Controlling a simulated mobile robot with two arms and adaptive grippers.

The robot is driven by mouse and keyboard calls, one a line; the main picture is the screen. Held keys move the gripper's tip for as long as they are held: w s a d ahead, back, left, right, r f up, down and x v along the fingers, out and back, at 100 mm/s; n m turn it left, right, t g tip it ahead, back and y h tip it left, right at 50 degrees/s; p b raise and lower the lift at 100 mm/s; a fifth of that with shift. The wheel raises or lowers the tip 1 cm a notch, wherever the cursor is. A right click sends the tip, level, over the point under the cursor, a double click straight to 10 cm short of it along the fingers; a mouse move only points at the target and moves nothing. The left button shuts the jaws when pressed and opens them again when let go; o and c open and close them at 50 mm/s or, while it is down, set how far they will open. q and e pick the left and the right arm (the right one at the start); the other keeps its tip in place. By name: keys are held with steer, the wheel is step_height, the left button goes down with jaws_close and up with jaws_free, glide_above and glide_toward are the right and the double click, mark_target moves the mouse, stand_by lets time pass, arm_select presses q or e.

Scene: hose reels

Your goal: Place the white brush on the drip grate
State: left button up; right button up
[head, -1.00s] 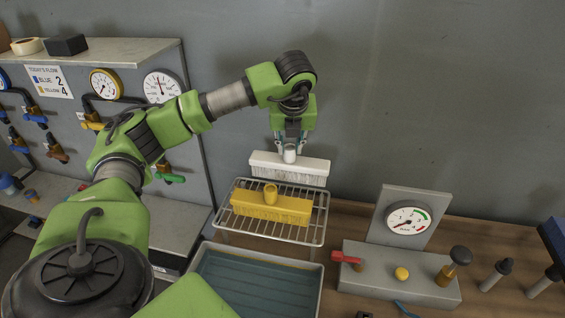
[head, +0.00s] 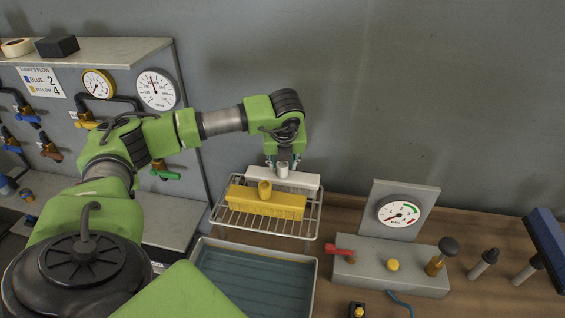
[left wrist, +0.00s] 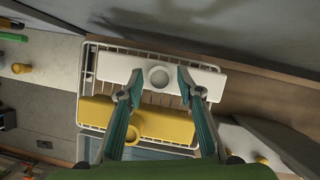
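The white brush (head: 305,180) lies level behind the yellow brush, at the back of the wire drip grate (head: 228,219), and appears to rest on it. In the left wrist view the white brush (left wrist: 110,67) spans the far part of the grate, its round knob facing up. My left gripper (head: 283,168) is over the brush, with its fingers on either side of the knob. The left wrist view shows a small gap between each fingertip and the knob, so it looks open. The brush's bristles are hidden. My right gripper is out of view.
The yellow brush (head: 265,203) occupies the front of the grate. A grey tray of water (head: 255,280) is below. A gauge panel (head: 400,212) with a red lever and knobs stands at right. The grey wall is close behind the grate.

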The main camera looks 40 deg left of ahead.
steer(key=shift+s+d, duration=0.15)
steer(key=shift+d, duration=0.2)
arm_select(q)
steer(key=shift+r, duration=0.1)
steer(key=shift+r, duration=0.15)
steer(key=shift+s+d+r, duration=0.1)
steer(key=shift+d+r, duration=0.05)
steer(key=shift+r, duration=0.2)
steer(key=b+v, duration=0.3)
steer(key=v, duration=0.8)
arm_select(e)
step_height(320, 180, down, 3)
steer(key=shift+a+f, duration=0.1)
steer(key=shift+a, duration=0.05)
